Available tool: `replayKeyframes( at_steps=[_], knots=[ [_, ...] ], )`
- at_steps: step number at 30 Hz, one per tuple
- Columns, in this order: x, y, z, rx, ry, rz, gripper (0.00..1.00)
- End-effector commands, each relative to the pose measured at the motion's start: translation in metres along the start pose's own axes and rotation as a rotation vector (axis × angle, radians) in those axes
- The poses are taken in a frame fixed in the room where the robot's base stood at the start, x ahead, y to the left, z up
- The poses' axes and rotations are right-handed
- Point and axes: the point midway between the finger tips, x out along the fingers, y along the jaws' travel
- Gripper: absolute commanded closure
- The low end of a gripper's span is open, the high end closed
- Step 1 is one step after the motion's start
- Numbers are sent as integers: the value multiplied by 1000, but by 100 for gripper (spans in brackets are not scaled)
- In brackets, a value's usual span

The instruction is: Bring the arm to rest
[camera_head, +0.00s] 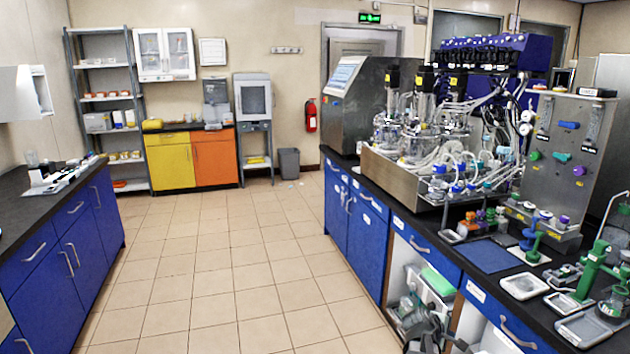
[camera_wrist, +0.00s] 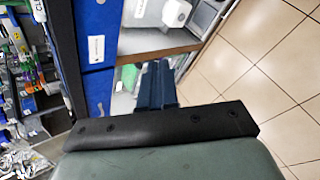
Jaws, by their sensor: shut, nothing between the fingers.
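My gripper (camera_wrist: 157,84) shows in the wrist view, its two dark blue fingers pressed together with nothing between them. It points toward the front of the blue cabinets (camera_wrist: 97,40), with tiled floor to the right. No contact between the fingers and the cabinets can be made out. In the head view I cannot clearly make out the gripper; a dark shape at the bottom edge is too unclear to name.
The right bench (camera_head: 400,205) carries the bioreactors (camera_head: 420,145), a blue mat (camera_head: 487,256) and green stands (camera_head: 590,270). An open shelf bay below holds equipment. The left bench (camera_head: 35,215) stands across a clear tiled aisle (camera_head: 230,280).

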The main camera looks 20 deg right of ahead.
Motion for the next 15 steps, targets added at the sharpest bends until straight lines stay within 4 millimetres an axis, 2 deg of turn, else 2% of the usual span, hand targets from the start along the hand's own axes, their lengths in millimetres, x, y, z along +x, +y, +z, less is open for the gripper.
replayKeyframes(
  at_steps=[1, 6, 11, 15],
  knots=[
    [-9, -17, -22, 40, 34, -37, 100],
    [-40, -77, -85, 193, 118, -189, 100],
    [-76, -137, -135, 318, 163, -353, 100],
    [-112, -192, -172, 411, 172, -504, 100]
  ],
)
